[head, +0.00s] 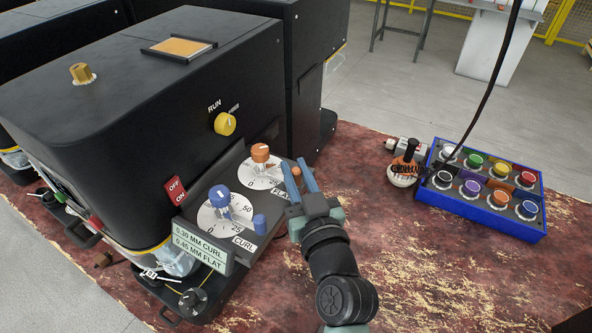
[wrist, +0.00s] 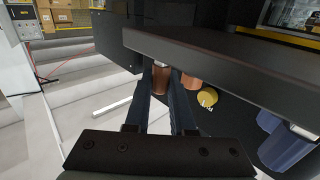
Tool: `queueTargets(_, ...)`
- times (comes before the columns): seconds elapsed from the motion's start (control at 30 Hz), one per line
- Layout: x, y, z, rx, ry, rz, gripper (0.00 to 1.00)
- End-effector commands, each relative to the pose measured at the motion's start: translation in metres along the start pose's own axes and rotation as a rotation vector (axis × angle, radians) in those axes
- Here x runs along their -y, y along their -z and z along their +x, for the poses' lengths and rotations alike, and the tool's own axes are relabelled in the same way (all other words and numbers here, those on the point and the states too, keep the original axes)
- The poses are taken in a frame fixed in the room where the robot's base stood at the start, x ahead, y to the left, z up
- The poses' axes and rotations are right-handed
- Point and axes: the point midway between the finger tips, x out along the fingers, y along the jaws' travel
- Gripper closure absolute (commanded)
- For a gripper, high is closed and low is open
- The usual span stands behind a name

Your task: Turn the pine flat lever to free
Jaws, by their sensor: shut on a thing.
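A black seamer has a sloping panel with two white dials. The dial marked FLAT (head: 252,179) carries an orange knob (head: 260,153). Beside it stands a short orange lever (head: 296,173), partly hidden by my fingers. My gripper (head: 294,165) reaches in from the front right, with its blue fingers closed around this lever. In the wrist view the lever (wrist: 160,80) shows as a brown-orange cylinder between my fingertips. The orange knob (wrist: 192,82) is apart, to its right. I see no "pine" marking, and the lever's exact setting cannot be read.
The CURL dial (head: 212,222), its blue knob (head: 220,196) and blue lever (head: 260,224) lie close to the left. A yellow RUN knob (head: 225,123) is above. A blue button box (head: 490,210) with a black cable stands right. The mat between is mostly clear.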

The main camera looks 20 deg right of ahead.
Motion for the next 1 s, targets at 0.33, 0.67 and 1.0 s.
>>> queueTargets(0.33,-0.0002,-0.0002,-0.0001,0.000,0.000,0.000,1.00)
queueTargets(0.67,-0.0002,-0.0002,-0.0001,0.000,0.000,0.000,1.00)
queueTargets(1.0,-0.0025,-0.0036,0.0017,-0.003,0.028,0.000,1.00)
